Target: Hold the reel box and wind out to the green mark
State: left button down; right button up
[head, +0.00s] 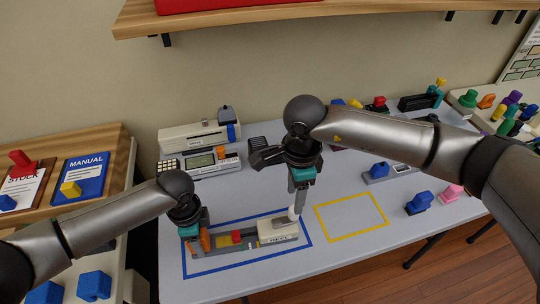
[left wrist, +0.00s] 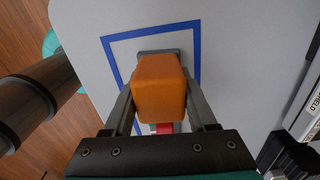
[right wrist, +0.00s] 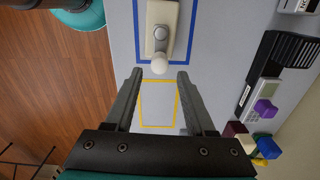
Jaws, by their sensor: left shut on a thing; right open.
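The reel box (head: 278,230) lies inside the blue-taped rectangle on the table, a cream housing on a long grey base. A red block (head: 236,236) with yellow beside it sits along the base. An orange block (head: 205,241) stands at its left end. My left gripper (head: 192,238) is shut on this orange block, which fills its jaws in the left wrist view (left wrist: 160,88). A white knob (right wrist: 159,64) is at the housing's right end. My right gripper (right wrist: 160,76) is open, with its fingertips close to the knob, one to each side. I cannot make out the green mark clearly.
An empty yellow-taped rectangle (head: 351,217) lies right of the blue one. A cream device (head: 200,136) and a grey handheld (head: 208,162) stand behind. Blue (head: 419,203) and pink (head: 451,193) pieces lie right. A side shelf with a blue manual (head: 80,178) is at left.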

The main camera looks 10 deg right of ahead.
pick_arm(q)
jog(key=shift+c, duration=0.6)
grip_release()
jog(key=shift+r, duration=0.15)
